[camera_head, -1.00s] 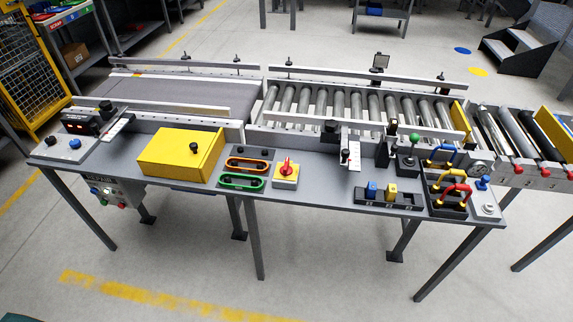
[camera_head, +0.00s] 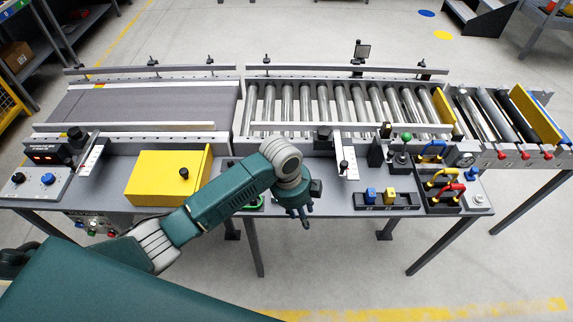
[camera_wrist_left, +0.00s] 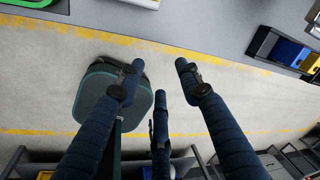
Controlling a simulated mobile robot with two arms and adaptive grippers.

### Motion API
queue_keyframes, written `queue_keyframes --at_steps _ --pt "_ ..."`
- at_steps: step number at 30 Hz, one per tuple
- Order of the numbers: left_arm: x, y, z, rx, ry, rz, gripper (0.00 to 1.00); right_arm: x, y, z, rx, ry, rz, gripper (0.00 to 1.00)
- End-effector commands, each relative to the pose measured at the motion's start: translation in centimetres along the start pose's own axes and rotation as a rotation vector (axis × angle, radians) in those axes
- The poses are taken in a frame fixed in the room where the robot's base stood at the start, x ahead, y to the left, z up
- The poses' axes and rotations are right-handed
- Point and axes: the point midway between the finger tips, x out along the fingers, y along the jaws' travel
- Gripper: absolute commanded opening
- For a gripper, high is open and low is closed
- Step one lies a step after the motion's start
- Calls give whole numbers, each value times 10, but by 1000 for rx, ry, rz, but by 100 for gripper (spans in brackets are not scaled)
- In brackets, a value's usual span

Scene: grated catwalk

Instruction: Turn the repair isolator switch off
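The isolator switch, a red knob on a yellow plate and pale box, is hidden in the head view behind my left arm and gripper. At the top edge of the left wrist view a pale box edge (camera_wrist_left: 140,3) shows, which looks like its base; the knob is out of that frame. My left gripper (camera_head: 304,218) hangs over the front edge of the bench, fingers pointing down. In the left wrist view its fingers (camera_wrist_left: 158,85) are spread apart with nothing between them. My right gripper is not in view.
A yellow box (camera_head: 168,177) stands left of my forearm. A green-rimmed slot (camera_wrist_left: 28,3) lies beside the pale box edge. To the right are a tray with blue and yellow blocks (camera_head: 388,207) and coloured handles (camera_head: 447,192). Roller conveyor (camera_head: 340,105) runs behind. Floor in front is clear.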

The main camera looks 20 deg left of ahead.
Motion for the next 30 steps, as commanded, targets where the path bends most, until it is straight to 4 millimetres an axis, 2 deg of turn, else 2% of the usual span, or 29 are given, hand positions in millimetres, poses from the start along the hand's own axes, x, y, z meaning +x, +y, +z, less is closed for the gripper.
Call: queue_keyframes --at_steps 1,5,9,13,17,19,22,30 --pt "-11 -8 8 76 -15 14 35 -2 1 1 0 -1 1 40" --pt "-35 -26 30 279 -37 60 35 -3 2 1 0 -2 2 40" --pt "-70 -45 61 503 -59 119 35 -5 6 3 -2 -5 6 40" --pt "-107 -58 89 682 -67 174 35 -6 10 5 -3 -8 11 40" --pt "-127 -64 104 781 -63 205 35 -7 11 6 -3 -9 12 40" --pt "-129 -64 106 801 -61 211 35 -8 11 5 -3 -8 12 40" --pt "-122 -62 108 807 -57 214 35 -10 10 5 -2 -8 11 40" --pt "-74 -54 113 804 -57 214 35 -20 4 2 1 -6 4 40"
